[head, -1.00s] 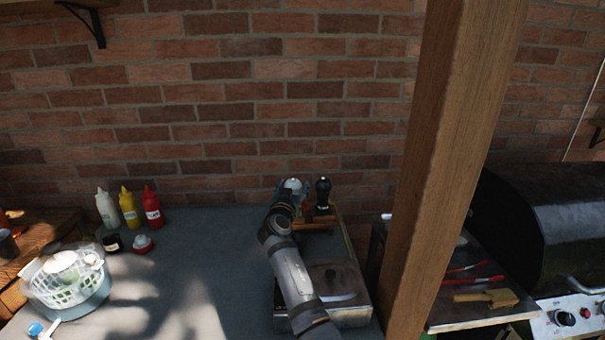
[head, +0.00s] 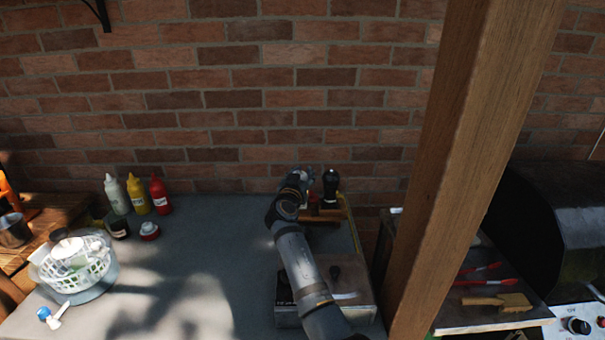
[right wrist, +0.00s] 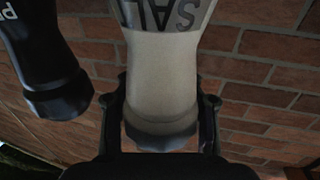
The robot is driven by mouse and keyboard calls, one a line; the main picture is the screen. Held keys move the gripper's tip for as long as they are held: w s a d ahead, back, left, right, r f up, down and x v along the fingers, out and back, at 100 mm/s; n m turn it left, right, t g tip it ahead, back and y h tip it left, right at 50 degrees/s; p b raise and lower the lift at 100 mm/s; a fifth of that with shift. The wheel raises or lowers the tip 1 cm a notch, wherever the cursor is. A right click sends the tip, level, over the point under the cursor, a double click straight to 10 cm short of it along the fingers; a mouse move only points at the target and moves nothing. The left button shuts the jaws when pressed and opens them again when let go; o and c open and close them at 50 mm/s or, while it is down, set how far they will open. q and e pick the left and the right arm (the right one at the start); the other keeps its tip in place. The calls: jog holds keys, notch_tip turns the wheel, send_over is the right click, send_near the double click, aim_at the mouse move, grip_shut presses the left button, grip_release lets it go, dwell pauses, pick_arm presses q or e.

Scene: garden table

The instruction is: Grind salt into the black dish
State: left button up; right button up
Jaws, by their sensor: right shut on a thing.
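The salt grinder (right wrist: 165,75), pale grey with "SAL" lettering showing, is between the fingers of my right gripper (right wrist: 160,125) in the right wrist view. The fingers are shut on it, one on each side. In the head view my right gripper (head: 302,180) is at the back of the table, and the grinder there is mostly hidden by it. A black pepper grinder (head: 330,187) stands just right of the gripper, apart from it; it also shows in the right wrist view (right wrist: 45,55). My left gripper is not in view.
A wooden rack (head: 335,213) is by the grinders, with a metal box-like unit (head: 345,312) in front. A wooden post (head: 455,170) rises right. The table middle (head: 210,240) is clear.

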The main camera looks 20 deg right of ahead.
jog(key=shift+f, duration=0.15)
jog(key=shift+c, duration=0.6)
jog(key=shift+a+n+t+y+p, duration=0.1)
jog(key=shift+n+t+y+p, duration=0.2)
jog(key=shift+n+y+p, duration=0.3)
jog(key=n+y+p, duration=0.1)
jog(key=y+p, duration=0.1)
jog(key=p, duration=0.2)
jog(key=a+r+n+t+y+p, duration=0.1)
jog(key=n+y+p, duration=0.1)
jog(key=p, duration=0.3)
jog(key=n+y+p, duration=0.1)
jog(key=y+p, duration=0.2)
jog(key=p, duration=0.1)
jog(key=shift+w+a+r+n+t, duration=0.15)
jog(key=shift+a+r+n+t, duration=0.15)
jog(key=shift+r, duration=0.1)
jog(key=shift+c, duration=0.2)
jog(key=shift+a+f+n+g+y+p, duration=0.25)
jog(key=shift+n+y+p, duration=0.5)
jog(key=shift+y, duration=0.5)
jog(key=shift+a+f+n+g+y+p, duration=0.15)
jog(key=shift+a+f+n+y+p, duration=0.15)
jog(key=shift+n+y+p, duration=0.75)
jog(key=shift+a+f+n+g+y+p, duration=0.25)
jog(key=shift+n+y+p, duration=0.2)
jog(key=shift+y, duration=1.05)
